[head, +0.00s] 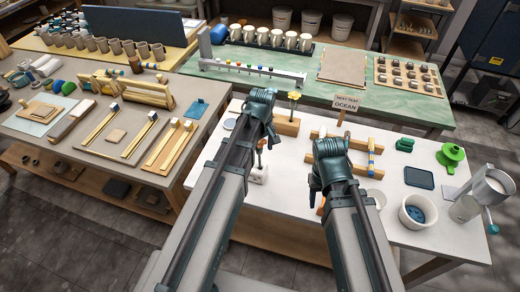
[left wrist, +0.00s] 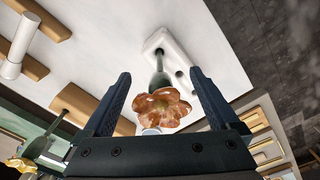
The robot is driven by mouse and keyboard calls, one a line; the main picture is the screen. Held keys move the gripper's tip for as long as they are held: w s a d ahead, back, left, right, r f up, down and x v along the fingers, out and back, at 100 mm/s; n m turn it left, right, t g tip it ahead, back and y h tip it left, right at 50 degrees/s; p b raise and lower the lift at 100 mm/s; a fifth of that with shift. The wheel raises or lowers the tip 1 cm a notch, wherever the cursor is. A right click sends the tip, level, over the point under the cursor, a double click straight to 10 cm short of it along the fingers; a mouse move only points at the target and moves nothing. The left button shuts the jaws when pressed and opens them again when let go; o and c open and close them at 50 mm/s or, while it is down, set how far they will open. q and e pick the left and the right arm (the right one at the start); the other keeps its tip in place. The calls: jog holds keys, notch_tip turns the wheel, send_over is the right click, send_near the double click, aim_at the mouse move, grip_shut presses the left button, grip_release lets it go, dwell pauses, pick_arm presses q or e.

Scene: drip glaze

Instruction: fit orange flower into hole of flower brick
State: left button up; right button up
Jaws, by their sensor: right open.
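The orange flower (left wrist: 163,106) shows in the left wrist view between the two fingers of my left gripper (left wrist: 160,74), which is open and touches it on neither side. Its green stem (left wrist: 159,80) points away toward the white flower brick (left wrist: 168,52), which has dark holes. The stem's thin end meets the brick's top; I cannot tell how deep it sits. In the head view the brick (head: 258,175) stands on the white table beside my left arm, and my left gripper (head: 270,132) is mostly hidden by its wrist. My right gripper (head: 315,186) hangs down over the table, largely hidden.
A yellow flower (head: 294,96) stands in a wooden block (head: 286,124) behind my left gripper. A wooden rack (head: 362,152), a dark tray (head: 419,178), a white pot (head: 418,212) and a green piece (head: 450,155) are to the right.

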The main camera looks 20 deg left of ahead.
pick_arm(q)
jog(key=shift+r, duration=0.1)
jog(key=r+p, duration=1.3)
jog(key=shift+s+d, duration=0.15)
jog(key=shift+s, duration=0.05)
jog(key=s+d+m, duration=1)
jog(key=s+m, duration=0.4)
jog(key=shift+g+y, duration=0.3)
jog(key=shift+y, duration=0.1)
jog(key=shift+d, duration=0.1)
notch_tip(320, 180, down, 17)
jog(key=b, duration=1.6)
jog(key=shift+r+b, duration=0.15)
jog(key=shift+b, duration=0.15)
